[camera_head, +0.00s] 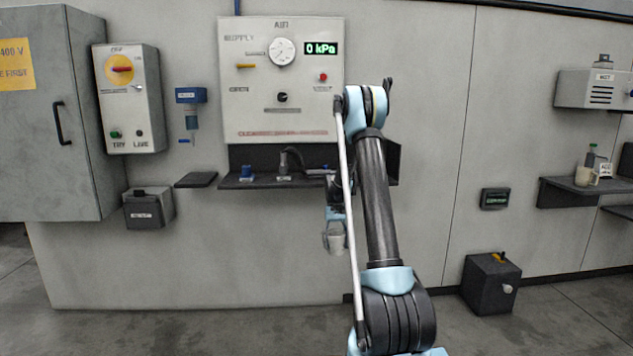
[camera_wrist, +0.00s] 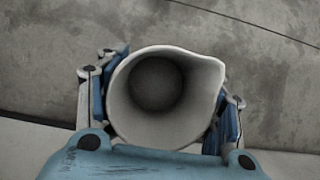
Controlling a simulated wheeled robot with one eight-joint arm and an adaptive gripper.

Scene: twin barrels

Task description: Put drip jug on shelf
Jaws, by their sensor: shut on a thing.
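The drip jug (camera_wrist: 165,97) is off-white with a pouring lip, seen from above in the wrist view. Its inside looks empty. It also shows in the head view (camera_head: 338,240), hanging in the air below the dark shelf under the gauge panel. My gripper (camera_wrist: 162,110) is shut on the jug, with one finger on each side. In the head view my gripper (camera_head: 335,228) is partly hidden by my arm. The dark shelf (camera_head: 263,182) holds a small blue item (camera_head: 246,173) and a dark curved spout (camera_head: 291,158). Its right part is hidden behind my arm.
A second dark shelf (camera_head: 565,196) at the right holds a pale mug (camera_head: 585,177) and a green-capped bottle (camera_head: 591,156). A dark box (camera_head: 491,283) stands on the floor. The wall between has free room.

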